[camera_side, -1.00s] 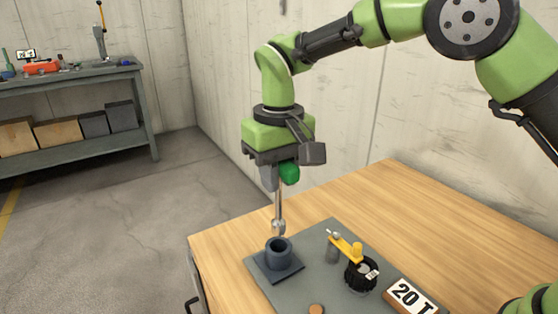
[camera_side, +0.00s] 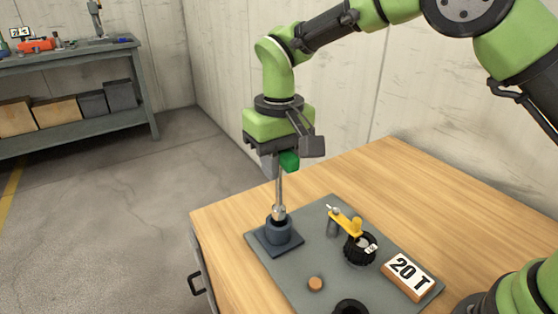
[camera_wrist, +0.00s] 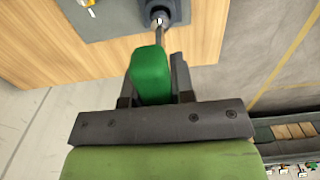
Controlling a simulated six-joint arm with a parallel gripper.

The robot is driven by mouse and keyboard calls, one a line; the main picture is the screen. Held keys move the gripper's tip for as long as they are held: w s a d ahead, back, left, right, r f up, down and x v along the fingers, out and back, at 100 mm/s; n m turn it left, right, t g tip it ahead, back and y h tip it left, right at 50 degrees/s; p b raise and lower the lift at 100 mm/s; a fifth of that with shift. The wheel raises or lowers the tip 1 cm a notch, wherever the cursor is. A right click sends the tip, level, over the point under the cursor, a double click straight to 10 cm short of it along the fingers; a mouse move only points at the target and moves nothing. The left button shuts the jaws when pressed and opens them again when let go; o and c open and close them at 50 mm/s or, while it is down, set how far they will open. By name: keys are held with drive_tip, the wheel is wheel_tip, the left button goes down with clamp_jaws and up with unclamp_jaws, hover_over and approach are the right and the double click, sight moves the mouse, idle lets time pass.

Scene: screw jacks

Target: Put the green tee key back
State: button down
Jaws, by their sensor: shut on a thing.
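The tee key has a green handle (camera_side: 289,162) and a steel shaft (camera_side: 279,192). My gripper (camera_side: 280,160) is shut on the handle, and the shaft hangs upright below it. The key's lower end is at the mouth of the dark round holder (camera_side: 279,232) on a square base; it looks to be just inside, and its tip is hidden. In the wrist view the green handle (camera_wrist: 151,75) sits between my jaws (camera_wrist: 153,90), with the shaft (camera_wrist: 159,30) leading to the holder (camera_wrist: 160,12).
The grey plate (camera_side: 318,270) on the wooden table also bears a jack with a yellow lever (camera_side: 346,222), a small orange-brown disc (camera_side: 315,284), a dark ring (camera_side: 350,307) and a "20 T" block (camera_side: 409,275). Bare table (camera_side: 420,190) lies behind and right.

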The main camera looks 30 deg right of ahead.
sight(279, 207)
drive_tip(key=shift+f, duration=2.7)
drive_tip(key=c, duration=0.9)
unclamp_jaws()
wheel_tip(279, 207, up, 10)
drive_tip(key=s+d+r+m+t+y, duration=0.1)
drive_tip(key=s+d+r+t, duration=0.1)
drive_tip(key=s+d+r, duration=0.4)
drive_tip(key=s+d+r+m+t+y, duration=0.1)
drive_tip(key=s+d+r+m+t, duration=0.2)
drive_tip(key=s+r, duration=0.4)
drive_tip(key=s+d+f, duration=0.1)
drive_tip(key=s, duration=0.2)
drive_tip(key=s+d+f+t, duration=0.1)
drive_tip(key=s, duration=0.2)
drive_tip(key=s+f+t, duration=0.1)
drive_tip(key=s, duration=0.2)
drive_tip(key=shift+s+d+f, duration=0.1)
drive_tip(key=shift+s+d, duration=0.2)
drive_tip(key=shift+d, duration=0.1)
